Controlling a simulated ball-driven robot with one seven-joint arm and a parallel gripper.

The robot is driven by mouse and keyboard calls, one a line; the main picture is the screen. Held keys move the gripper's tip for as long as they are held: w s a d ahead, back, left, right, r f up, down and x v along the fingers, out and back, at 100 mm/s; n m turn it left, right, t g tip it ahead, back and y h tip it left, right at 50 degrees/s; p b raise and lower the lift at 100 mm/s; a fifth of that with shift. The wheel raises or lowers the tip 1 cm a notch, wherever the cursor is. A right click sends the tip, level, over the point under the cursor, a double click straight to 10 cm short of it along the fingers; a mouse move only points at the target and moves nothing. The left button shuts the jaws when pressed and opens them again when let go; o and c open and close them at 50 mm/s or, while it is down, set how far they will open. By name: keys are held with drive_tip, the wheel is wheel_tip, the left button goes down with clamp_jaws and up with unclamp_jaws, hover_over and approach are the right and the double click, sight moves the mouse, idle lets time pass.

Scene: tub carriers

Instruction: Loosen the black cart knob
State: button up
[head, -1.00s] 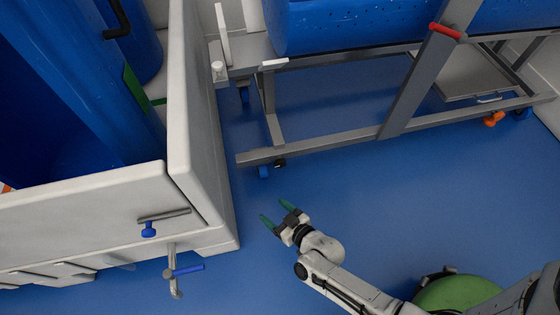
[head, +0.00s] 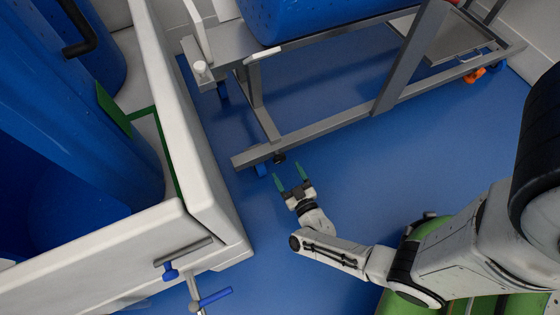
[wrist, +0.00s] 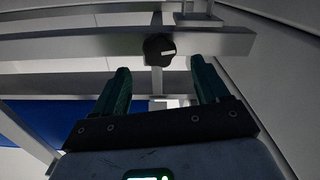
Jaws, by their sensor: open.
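The black cart knob (wrist: 159,50) is a round, lobed knob on the grey cart rail, seen in the wrist view ahead of and between my fingertips. In the head view the black knob (head: 279,158) is small, at the near left end of the cart's (head: 330,128) lower rail. My gripper (head: 290,174) is open, its two green fingers pointing at the knob with a gap left. In the wrist view my gripper (wrist: 160,85) shows its fingers spread on either side, below the knob and empty.
An orange caster (head: 475,75) is at far right. Blue floor (head: 350,190) is open right of my gripper.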

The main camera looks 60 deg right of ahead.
sight(280, 161)
drive_tip(key=shift+b+x, duration=0.65)
drive_tip(key=shift+x, duration=1.95)
drive_tip(key=shift+c, duration=0.3)
drive_tip(key=c, duration=1)
drive_tip(key=shift+n, duration=0.3)
drive_tip(key=n+p, duration=0.1)
drive_tip(key=n, duration=0.2)
drive_tip(key=shift+n, duration=0.4)
drive_tip(key=n, duration=0.2)
drive_tip(key=n+p, duration=0.1)
drive_tip(key=n, duration=0.2)
drive_tip(key=shift+a+f, duration=0.15)
drive_tip(key=shift+f, duration=0.05)
drive_tip(key=shift+n, duration=0.3)
